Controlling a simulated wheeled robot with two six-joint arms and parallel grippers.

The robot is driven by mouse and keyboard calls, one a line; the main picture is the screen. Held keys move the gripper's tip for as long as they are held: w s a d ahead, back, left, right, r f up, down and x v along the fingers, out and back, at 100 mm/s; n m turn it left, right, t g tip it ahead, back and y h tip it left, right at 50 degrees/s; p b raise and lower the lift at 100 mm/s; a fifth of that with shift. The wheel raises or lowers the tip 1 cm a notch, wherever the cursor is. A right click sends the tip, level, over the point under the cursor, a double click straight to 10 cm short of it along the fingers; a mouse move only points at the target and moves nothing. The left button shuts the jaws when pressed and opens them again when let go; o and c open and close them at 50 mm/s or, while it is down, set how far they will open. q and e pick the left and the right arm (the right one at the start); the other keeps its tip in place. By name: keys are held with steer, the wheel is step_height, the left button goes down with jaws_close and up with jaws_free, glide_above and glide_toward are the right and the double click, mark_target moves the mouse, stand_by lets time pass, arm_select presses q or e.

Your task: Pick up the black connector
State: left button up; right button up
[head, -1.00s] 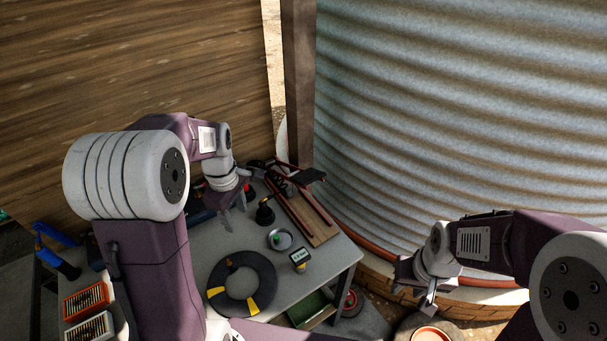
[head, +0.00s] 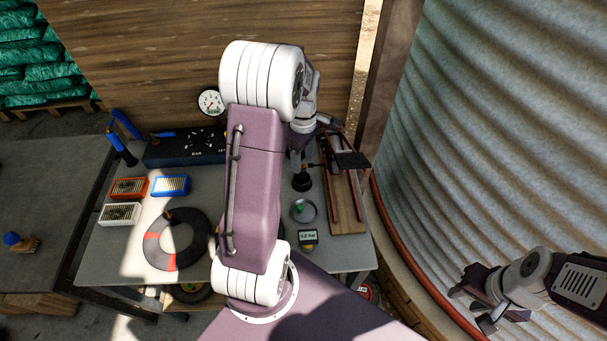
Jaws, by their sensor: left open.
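A small black piece with a round base (head: 302,182) stands on the grey workbench in the head view, left of the red-framed pump; it looks like the black connector, though I cannot make out its details. My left gripper (head: 298,160) is open just above and behind this piece, pointing down. The gripper is partly hidden behind my own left arm, so I cannot tell whether its fingers touch the piece. My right gripper (head: 488,318) is far off to the lower right, beside the corrugated tank and away from the bench; its jaws are too unclear to judge.
The foot pump (head: 345,190) lies on a board at the bench's right. A round metal dish (head: 303,211) and a small display gauge (head: 308,237) sit in front of the piece. A black ring (head: 160,250) lies left. The corrugated tank (head: 490,150) bounds the right.

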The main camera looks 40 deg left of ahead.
mark_target(303, 168)
arm_select(q)
steer(key=shift+w+d+f, duration=0.1)
steer(key=shift+w+f, duration=0.1)
steer(key=shift+f, duration=0.4)
steer(key=f, duration=0.5)
steer(key=shift+s+f+b, duration=0.1)
steer(key=shift+s+b, duration=0.15)
steer(key=shift+b, duration=0.05)
jaws_close()
